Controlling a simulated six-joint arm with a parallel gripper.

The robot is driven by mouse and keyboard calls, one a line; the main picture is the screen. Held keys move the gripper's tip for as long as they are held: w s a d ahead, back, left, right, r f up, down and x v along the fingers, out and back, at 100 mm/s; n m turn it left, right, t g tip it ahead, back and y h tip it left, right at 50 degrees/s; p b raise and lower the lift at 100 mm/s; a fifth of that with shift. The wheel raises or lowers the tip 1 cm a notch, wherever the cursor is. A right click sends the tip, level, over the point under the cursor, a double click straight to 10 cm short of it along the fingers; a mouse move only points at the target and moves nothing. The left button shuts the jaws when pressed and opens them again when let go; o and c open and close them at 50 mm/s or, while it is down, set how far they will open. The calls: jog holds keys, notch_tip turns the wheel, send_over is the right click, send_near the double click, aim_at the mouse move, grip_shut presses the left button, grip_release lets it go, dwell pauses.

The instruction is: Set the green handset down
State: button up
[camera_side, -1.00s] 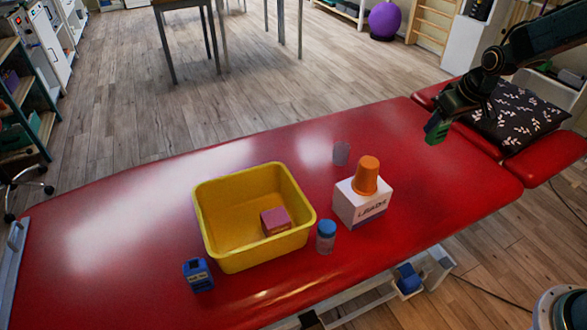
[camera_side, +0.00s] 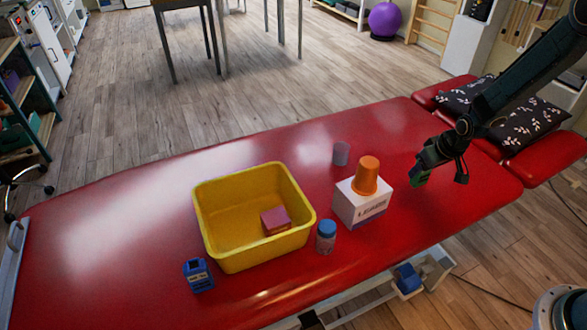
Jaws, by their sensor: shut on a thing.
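The green handset (camera_side: 419,176) is held in the fingers of my gripper (camera_side: 423,172), at the right of the red treatment table (camera_side: 300,148). Only a small part of the handset shows below the dark fingers; the rest is hidden. My gripper is shut on it, to the right of the white box. I cannot tell whether the handset touches the table or hangs just above it.
A white box (camera_side: 350,207) bears an upturned orange cup (camera_side: 366,175). Near it are a grey cup (camera_side: 341,153) and a blue-capped jar (camera_side: 326,238). A yellow bin (camera_side: 212,235) holds a pink block (camera_side: 275,221). A blue device (camera_side: 198,275) stands front left.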

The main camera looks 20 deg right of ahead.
aim_at(426, 174)
jog(key=shift+f, duration=0.45)
jog(key=shift+f, duration=1.9)
jog(key=shift+f, duration=0.15)
jog(key=o, duration=1)
jog(key=shift+o, duration=0.2)
jog(key=shift+v, duration=0.75)
jog(key=v, duration=1)
jog(key=shift+r, duration=0.35)
